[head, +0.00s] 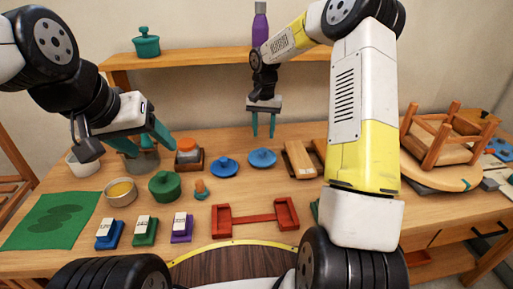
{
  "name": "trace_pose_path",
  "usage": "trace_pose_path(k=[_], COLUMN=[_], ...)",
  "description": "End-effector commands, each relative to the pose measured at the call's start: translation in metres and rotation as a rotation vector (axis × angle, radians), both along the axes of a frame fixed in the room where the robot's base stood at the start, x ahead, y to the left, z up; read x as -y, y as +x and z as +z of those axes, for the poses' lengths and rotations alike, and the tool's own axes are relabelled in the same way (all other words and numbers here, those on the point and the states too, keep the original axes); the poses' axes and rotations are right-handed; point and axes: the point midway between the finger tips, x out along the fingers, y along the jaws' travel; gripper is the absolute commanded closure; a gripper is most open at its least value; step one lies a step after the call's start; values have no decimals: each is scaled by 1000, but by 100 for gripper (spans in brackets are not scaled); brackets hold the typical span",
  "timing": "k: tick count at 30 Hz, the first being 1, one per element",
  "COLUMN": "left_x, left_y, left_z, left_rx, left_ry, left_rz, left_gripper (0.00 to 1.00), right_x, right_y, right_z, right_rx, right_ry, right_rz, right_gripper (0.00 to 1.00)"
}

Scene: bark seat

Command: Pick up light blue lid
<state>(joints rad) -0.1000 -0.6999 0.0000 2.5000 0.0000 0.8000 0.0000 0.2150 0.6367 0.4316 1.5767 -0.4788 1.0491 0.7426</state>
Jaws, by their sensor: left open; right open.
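Two round blue lids with knobs lie flat on the table in the head view. The lighter blue lid (262,158) is the one on the right, and the darker blue lid (224,168) is just left of it. My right gripper (263,136) points down above the lighter lid, its two teal fingers apart and empty, with a gap between fingertips and lid. My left gripper (152,150) is open at the left, over a grey-green pot (140,161) that its fingers partly hide. Whether it touches the pot cannot be told.
A red tray (255,219) lies in front. Wooden boards (299,160) lie to the right. A shelf (205,59) runs behind.

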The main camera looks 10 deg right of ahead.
Motion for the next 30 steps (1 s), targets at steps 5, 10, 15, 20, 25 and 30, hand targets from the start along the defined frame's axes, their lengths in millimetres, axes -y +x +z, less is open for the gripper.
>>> trace_pose_path(k=[5,10,15,20,25,30], left_x=[0,0,0,0,0,0], left_y=[0,0,0,0,0,0], left_z=[0,0,0,0,0,0], left_rx=[0,0,0,0,0,0], left_ry=[0,0,0,0,0,0], left_rz=[0,0,0,0,0,0], left_gripper=[37,37,37,37,37,37], right_x=[0,-1,-4,-4,-4,-4], right_y=[0,-2,-5,-5,-5,-5], right_z=[-19,-38,-64,-78,-79,-79], right_rx=[-5,-5,-6,-3,-2,-2], right_ry=[1,1,2,1,1,1], right_rz=[-4,-3,-3,-2,-2,-2], right_gripper=[58,58,58,58,58,78])
